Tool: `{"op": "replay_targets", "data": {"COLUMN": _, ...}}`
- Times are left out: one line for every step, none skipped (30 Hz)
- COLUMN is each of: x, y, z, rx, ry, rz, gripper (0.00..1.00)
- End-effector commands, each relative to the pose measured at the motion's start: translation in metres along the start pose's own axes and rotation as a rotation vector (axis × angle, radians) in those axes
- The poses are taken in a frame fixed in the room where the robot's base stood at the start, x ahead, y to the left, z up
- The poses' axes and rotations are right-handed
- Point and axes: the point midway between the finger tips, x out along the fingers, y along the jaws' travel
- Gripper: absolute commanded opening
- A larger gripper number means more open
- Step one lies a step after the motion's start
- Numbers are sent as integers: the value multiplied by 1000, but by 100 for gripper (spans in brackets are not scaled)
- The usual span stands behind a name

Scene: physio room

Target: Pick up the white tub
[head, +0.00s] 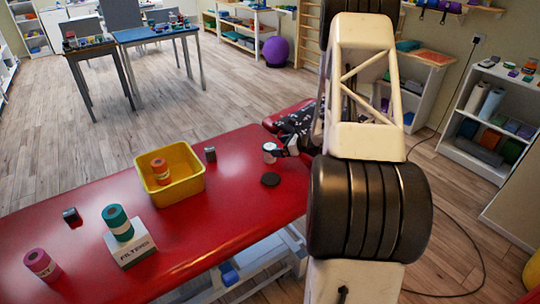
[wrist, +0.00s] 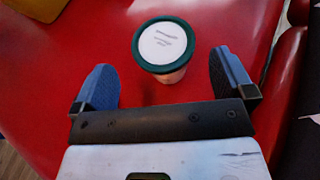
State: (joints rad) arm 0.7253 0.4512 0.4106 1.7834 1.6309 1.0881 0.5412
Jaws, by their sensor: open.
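The white tub (head: 269,152) stands upright on the red treatment table, just in front of my gripper (head: 280,152). In the wrist view the tub (wrist: 163,48) shows from above, with a white labelled lid and a dark green rim. My gripper (wrist: 162,72) is open, with one blue-grey finger on each side of the picture. The tub lies between the lines of the fingers, toward and partly beyond their tips, with a gap on both sides. Nothing is held.
A black disc (head: 270,180) lies near the tub on the red table (head: 235,215). A dark can (head: 210,154) and a yellow bin (head: 187,189) holding an orange roll (head: 160,171) stand left. Further left are a filters box (head: 130,250), teal roll (head: 117,221), dark tin (head: 71,215) and pink roll (head: 42,264).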

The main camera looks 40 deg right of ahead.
Motion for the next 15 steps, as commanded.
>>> {"op": "replay_targets", "data": {"x": 1, "y": 0, "z": 0, "rx": 0, "ry": 0, "rz": 0, "gripper": 100}}
{"op": "replay_targets", "data": {"x": 1, "y": 0, "z": 0, "rx": 0, "ry": 0, "rz": 0, "gripper": 100}}
{"op": "replay_targets", "data": {"x": 1, "y": 0, "z": 0, "rx": 0, "ry": 0, "rz": 0, "gripper": 100}}
{"op": "replay_targets", "data": {"x": 1, "y": 0, "z": 0, "rx": 0, "ry": 0, "rz": 0, "gripper": 100}}
{"op": "replay_targets", "data": {"x": 0, "y": 0, "z": 0, "rx": 0, "ry": 0, "rz": 0, "gripper": 100}}
{"op": "replay_targets", "data": {"x": 0, "y": 0, "z": 0, "rx": 0, "ry": 0, "rz": 0, "gripper": 100}}
{"op": "replay_targets", "data": {"x": 1, "y": 0, "z": 0, "rx": 0, "ry": 0, "rz": 0, "gripper": 100}}
{"op": "replay_targets", "data": {"x": 1, "y": 0, "z": 0, "rx": 0, "ry": 0, "rz": 0, "gripper": 100}}
{"op": "replay_targets", "data": {"x": 1, "y": 0, "z": 0, "rx": -1, "ry": 0, "rz": 0, "gripper": 100}}
{"op": "replay_targets", "data": {"x": 2, "y": 0, "z": 0, "rx": 0, "ry": 0, "rz": 0, "gripper": 100}}
{"op": "replay_targets", "data": {"x": 3, "y": 0, "z": 0, "rx": -1, "ry": 0, "rz": 0, "gripper": 100}}
{"op": "replay_targets", "data": {"x": 4, "y": 0, "z": 0, "rx": 0, "ry": 0, "rz": 1, "gripper": 100}}
{"op": "replay_targets", "data": {"x": 6, "y": 0, "z": 0, "rx": 0, "ry": 0, "rz": 1, "gripper": 100}}
{"op": "replay_targets", "data": {"x": 9, "y": 0, "z": 0, "rx": 0, "ry": 0, "rz": 1, "gripper": 100}}
{"op": "replay_targets", "data": {"x": 12, "y": -1, "z": 1, "rx": 0, "ry": 0, "rz": 1, "gripper": 100}}
